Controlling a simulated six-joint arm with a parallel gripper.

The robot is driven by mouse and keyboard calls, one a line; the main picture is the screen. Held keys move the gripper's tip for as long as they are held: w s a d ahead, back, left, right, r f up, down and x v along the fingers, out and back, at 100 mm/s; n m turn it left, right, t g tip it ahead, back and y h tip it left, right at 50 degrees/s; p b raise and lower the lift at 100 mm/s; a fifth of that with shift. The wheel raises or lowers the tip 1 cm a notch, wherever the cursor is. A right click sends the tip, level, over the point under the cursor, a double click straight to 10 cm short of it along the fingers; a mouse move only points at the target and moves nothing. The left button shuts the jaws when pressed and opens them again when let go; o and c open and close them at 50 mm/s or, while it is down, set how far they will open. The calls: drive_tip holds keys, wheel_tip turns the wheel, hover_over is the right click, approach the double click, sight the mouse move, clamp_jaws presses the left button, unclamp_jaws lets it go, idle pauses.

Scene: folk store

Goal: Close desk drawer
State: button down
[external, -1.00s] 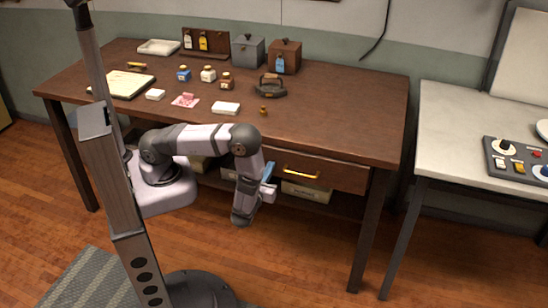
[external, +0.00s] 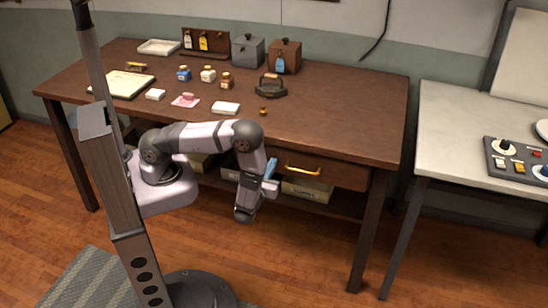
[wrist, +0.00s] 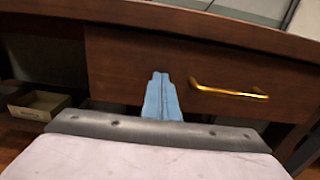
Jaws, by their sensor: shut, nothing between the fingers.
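The desk drawer (external: 335,173) has a dark wood front under the right part of the desk top, with a gold bar handle (external: 303,171). My gripper (external: 272,166) is in front of the drawer's left part, its blue fingers together and empty. In the wrist view the fingertips (wrist: 160,76) point at the drawer front (wrist: 135,55), left of the gold handle (wrist: 228,91). They look very close to the wood; I cannot tell whether they touch. The drawer front sits close under the desk edge; any small gap is hard to see. My arm hides its left end.
The wooden desk (external: 340,125) carries jars, boxes and papers. Pale boxes (external: 306,190) stand on the shelf below the drawer. A white table (external: 455,130) with a control panel (external: 520,160) stands to the right.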

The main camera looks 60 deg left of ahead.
drive_tip(key=b+v, duration=0.1)
drive_tip(key=v, duration=1.3)
drive_tip(key=shift+b, duration=0.3)
drive_tip(key=shift+a, duration=0.15)
drive_tip(key=s+a+r+n+g+h, duration=0.2)
drive_tip(key=s+a+n+g+h, duration=0.7)
drive_tip(key=n+g, duration=0.9)
wheel_tip(320, 180, up, 16)
drive_tip(key=w+n+t+h+p, duration=0.2)
drive_tip(key=n+t+p, duration=0.3)
drive_tip(key=n+p, duration=0.4)
drive_tip(key=h+p, duration=0.1)
drive_tip(key=p, duration=0.3)
drive_tip(key=shift+d+h, duration=0.25)
drive_tip(key=shift+h, duration=0.15)
drive_tip(key=shift+w, duration=0.15)
